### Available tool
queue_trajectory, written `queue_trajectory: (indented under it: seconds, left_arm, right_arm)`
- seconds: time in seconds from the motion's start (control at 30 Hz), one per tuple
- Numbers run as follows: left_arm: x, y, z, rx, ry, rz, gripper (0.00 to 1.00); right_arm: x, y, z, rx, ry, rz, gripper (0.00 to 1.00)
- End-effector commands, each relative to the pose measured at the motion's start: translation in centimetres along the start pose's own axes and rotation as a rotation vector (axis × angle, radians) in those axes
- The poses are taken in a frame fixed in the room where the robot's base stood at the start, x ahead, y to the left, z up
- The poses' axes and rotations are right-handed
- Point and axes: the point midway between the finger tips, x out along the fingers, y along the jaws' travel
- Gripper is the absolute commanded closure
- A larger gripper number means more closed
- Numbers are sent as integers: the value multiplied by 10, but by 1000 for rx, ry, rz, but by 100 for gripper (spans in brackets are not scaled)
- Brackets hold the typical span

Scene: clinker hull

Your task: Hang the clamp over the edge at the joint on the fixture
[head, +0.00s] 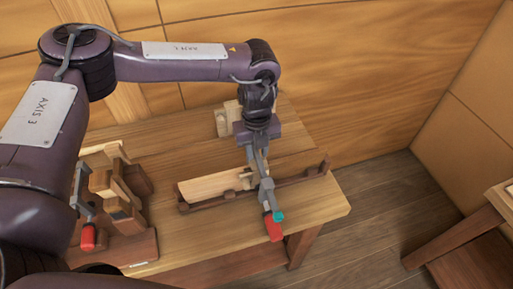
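The fixture (298,180) is a long dark wooden rail on the table, with an upright piece at its right end. A pale plank (212,186) lies along it, and a small pale block sits at the plank's right end. My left gripper (259,158) is above that end, pointing down, and looks shut on a grey clamp (266,187) with a red handle and a teal tip. The clamp overlaps the joint area in the picture, its handle toward the front table edge. I cannot tell whether it touches the fixture. My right gripper is out of view.
A wooden rack (125,248) at the table's left holds another red-handled clamp (87,230) and wooden blocks. A pale block (228,118) stands at the back, partly behind my arm. The wooden table (323,208) is bare at its front right; another table (480,232) stands at far right.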

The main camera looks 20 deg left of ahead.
Motion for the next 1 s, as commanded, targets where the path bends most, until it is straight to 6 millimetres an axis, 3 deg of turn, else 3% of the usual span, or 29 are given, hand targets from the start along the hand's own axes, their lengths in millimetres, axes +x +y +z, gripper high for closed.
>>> queue_trajectory:
  seconds: [0.37, 0.47, 0.8, 1.0]
  left_arm:
    - [0, 1, 0, 0, -1, 2, 62]
    - [-9, 0, 1, -1, -2, -1, 62]
    - [-66, 0, 1, 1, -4, -1, 62]
    - [-78, 0, 0, 1, -2, 0, 62]
  right_arm:
    - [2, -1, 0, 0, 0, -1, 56]
    - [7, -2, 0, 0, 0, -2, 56]
    - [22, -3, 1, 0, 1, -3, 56]
    - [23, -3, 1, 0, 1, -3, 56]
